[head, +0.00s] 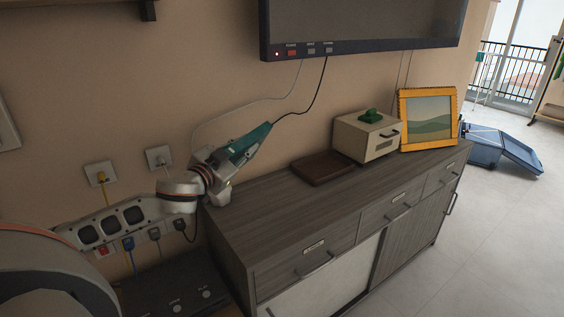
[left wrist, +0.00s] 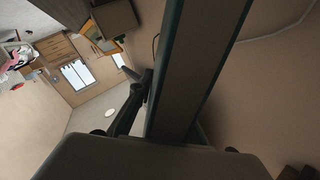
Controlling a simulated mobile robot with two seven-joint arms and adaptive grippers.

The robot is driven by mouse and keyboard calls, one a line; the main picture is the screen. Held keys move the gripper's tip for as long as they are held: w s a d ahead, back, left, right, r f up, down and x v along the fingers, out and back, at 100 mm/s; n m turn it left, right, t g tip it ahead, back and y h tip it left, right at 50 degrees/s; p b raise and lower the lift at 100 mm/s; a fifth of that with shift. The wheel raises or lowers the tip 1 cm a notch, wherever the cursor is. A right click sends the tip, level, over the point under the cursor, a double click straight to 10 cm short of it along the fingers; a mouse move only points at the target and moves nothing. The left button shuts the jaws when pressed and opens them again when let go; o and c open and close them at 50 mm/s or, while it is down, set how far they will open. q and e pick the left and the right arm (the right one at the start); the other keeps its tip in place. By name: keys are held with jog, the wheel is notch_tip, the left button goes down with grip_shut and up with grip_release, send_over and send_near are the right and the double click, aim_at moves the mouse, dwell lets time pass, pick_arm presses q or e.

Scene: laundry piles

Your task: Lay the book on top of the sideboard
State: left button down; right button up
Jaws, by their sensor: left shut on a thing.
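The sideboard (head: 270,215) is a long grey wood cabinet against the wall, with drawers and a light door in front. My left gripper (head: 222,160) is above the sideboard's near left end, close to the wall. It is shut on a teal book (head: 247,144), which is held tilted above the top and apart from it. In the left wrist view the book (left wrist: 195,70) stands large and edge-on, with a dark finger (left wrist: 130,105) against it; the other finger is mostly hidden. My right gripper is in neither view.
A dark brown tray (head: 325,168), a cream box (head: 352,138) with a green object on it and a yellow picture frame (head: 401,130) stand on the sideboard. Its near left part is clear. A television (head: 360,25) hangs above, with cables dangling. Sockets (head: 100,173) are at left.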

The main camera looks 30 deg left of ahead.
pick_arm(q)
jog(key=shift+w+a+r+y+p, duration=0.1)
jog(key=shift+w+a+y+p, duration=0.2)
jog(key=shift+w+y+p, duration=0.3)
jog(key=w+d+f+m+y+p, duration=0.2)
jog(key=w+d+f+p, duration=0.5)
jog(key=w+f+p, duration=0.15)
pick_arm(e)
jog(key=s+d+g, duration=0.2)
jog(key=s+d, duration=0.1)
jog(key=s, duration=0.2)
pick_arm(q)
jog(key=shift+g, duration=0.3)
jog(key=shift+f+b, duration=3.7)
jog(key=shift+f, duration=1.45)
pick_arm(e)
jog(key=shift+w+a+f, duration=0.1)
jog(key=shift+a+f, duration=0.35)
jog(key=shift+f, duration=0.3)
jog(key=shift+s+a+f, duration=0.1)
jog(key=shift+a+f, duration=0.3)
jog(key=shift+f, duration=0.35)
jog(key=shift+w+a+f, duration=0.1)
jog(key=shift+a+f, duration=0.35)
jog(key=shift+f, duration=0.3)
